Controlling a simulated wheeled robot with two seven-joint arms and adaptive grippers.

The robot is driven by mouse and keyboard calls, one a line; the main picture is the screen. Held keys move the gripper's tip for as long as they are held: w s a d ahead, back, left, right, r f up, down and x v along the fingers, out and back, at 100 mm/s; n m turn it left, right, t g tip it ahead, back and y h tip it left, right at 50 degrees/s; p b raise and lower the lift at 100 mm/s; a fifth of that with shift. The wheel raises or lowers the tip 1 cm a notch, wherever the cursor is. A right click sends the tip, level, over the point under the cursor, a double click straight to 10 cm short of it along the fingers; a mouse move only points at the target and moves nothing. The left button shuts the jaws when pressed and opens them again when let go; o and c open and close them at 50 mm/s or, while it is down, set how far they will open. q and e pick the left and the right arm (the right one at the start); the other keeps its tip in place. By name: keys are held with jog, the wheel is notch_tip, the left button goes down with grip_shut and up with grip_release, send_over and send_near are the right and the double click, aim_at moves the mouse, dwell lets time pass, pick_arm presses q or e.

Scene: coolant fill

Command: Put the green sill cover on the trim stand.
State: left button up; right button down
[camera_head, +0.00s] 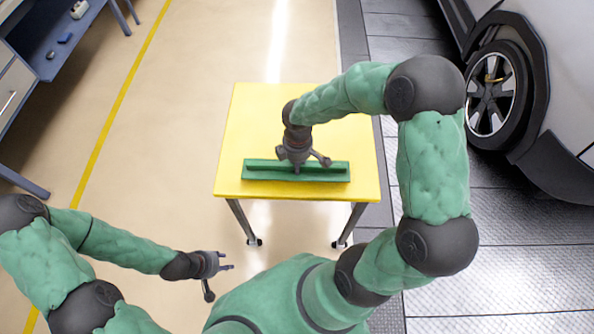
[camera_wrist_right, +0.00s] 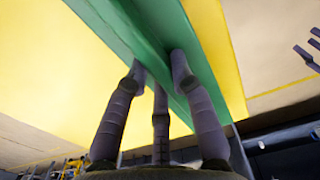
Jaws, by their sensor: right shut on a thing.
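The green sill cover (camera_head: 260,170) is a long strip with a raised rib, lying crosswise over the front part of a small yellow-topped stand (camera_head: 250,115), which looks like the trim stand. My right gripper (camera_head: 300,163) reaches down onto the middle of the cover and is shut on it. In the right wrist view, the fingers (camera_wrist_right: 160,70) grip the rib of the green cover (camera_wrist_right: 152,22) above the yellow top (camera_wrist_right: 215,55). I cannot tell whether the cover rests fully on the top. My left gripper (camera_head: 221,274) is open and empty, low in front of the stand.
A blue workbench (camera_head: 62,45) with small items stands at the upper left. A car wheel (camera_head: 492,92) and car body are at the right. A yellow floor line (camera_head: 122,90) runs along the left. Floor between bench and stand is clear.

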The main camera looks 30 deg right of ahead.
jog(key=shift+s+a+f+b, duration=0.1)
jog(key=shift+f+b, duration=0.3)
jog(key=shift+f, duration=0.5)
jog(key=shift+s+a+f+b, duration=0.1)
jog(key=shift+f+b, duration=0.3)
jog(key=shift+f, duration=0.5)
jog(key=shift+f, duration=0.15)
jog(key=c, duration=1.1)
grip_release()
jog(key=shift+o, duration=0.2)
notch_tip(320, 180, up, 12)
jog(key=p, duration=0.4)
